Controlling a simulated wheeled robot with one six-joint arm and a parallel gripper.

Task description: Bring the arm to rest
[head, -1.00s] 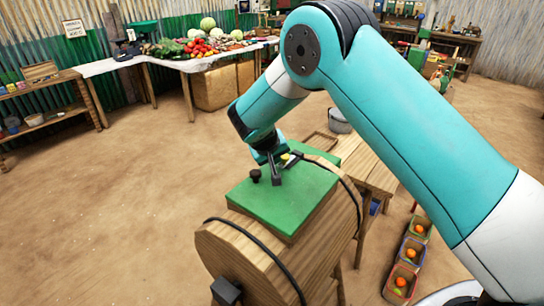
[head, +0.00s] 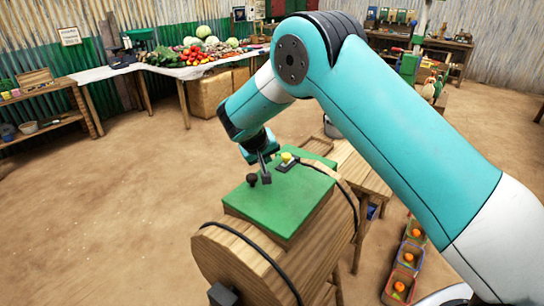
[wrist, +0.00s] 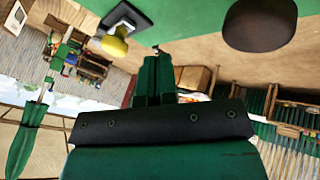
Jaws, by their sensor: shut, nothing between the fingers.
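My gripper (head: 265,171) is at the end of my teal and white arm, just above the green top (head: 285,203) of a wooden barrel-shaped stand. Its fingers are shut with nothing between them. A small black knob (head: 252,179) stands on the green top beside the fingertips. A yellow button on a dark base (head: 287,158) sits a little behind and to the right. In the wrist view the yellow button (wrist: 114,46) and the dark round knob (wrist: 260,25) show on either side of my fingers. I cannot tell whether the fingertips touch the green top.
A wooden table (head: 366,176) stands right behind the barrel stand (head: 225,255). Several crates of fruit (head: 409,257) lie on the ground at right. A long produce table (head: 180,72) and a shelf (head: 45,125) stand at the back left. The dirt floor at left is clear.

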